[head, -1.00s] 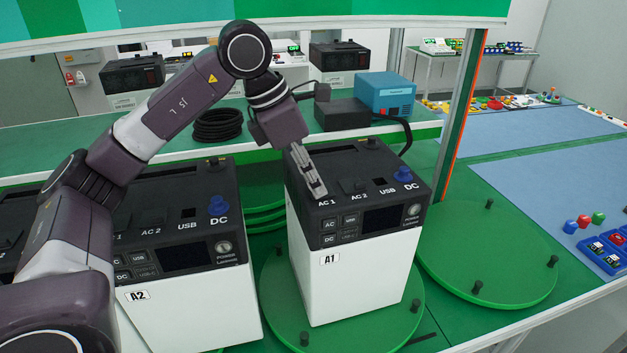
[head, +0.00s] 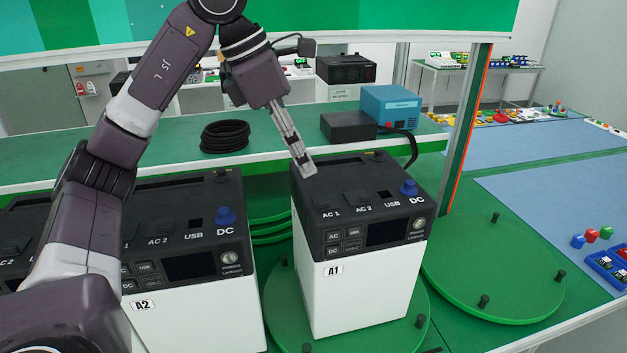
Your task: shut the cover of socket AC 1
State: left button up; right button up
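The power unit A1 (head: 362,278), white with a dark top, stands on a green turntable. Its AC 1 socket cover (head: 326,200) is a small dark patch behind the "AC 1" label and appears to lie flat, though dark on dark makes this hard to judge. The AC 2 cover (head: 357,197) beside it looks similar. My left gripper (head: 308,170) points down over the back left part of the unit's top, behind the AC 1 cover and apart from it. Its fingers are together with nothing visible between them. My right gripper is out of view.
A blue DC plug (head: 409,188) stands up on A1's right side. Unit A2 (head: 195,308) is close on the left. A shelf (head: 275,140) behind holds a black cable coil (head: 225,136) and a blue box (head: 391,106). The right turntable (head: 492,275) carries only pegs.

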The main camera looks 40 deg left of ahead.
pick_arm(q)
jog(key=shift+v, duration=1.3)
jog(key=shift+f, duration=0.1)
